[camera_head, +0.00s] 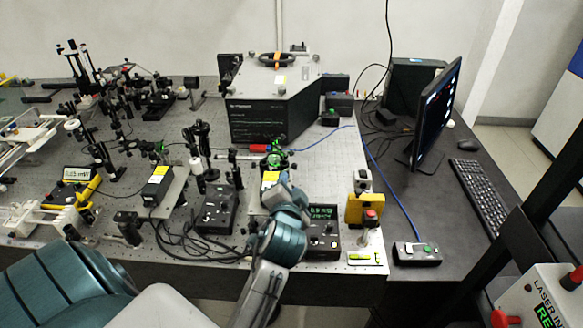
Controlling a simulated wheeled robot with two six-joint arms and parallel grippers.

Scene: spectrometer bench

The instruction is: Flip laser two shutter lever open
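A laser head with a yellow label (270,180) stands on the optical bench at centre, partly covered by my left arm. My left gripper (273,160) is over the front of this laser, beside a small green-lit part. Its fingers are small and mixed with the dark mounts there, so I cannot tell whether they are open or touching. A red piece (258,148) shows just left of the gripper; I cannot tell whether it is the shutter lever. The lever itself is not clearly visible. A second laser head with a yellow label (158,185) stands to the left. My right gripper is not in view.
A black spectrometer box (258,120) stands behind the gripper. Controllers (218,212) and (322,240) with cables flank my forearm. A yellow mount (364,210) stands at the bench's right edge. A monitor (436,112) and keyboard (480,198) are farther right. Many optics posts crowd the left.

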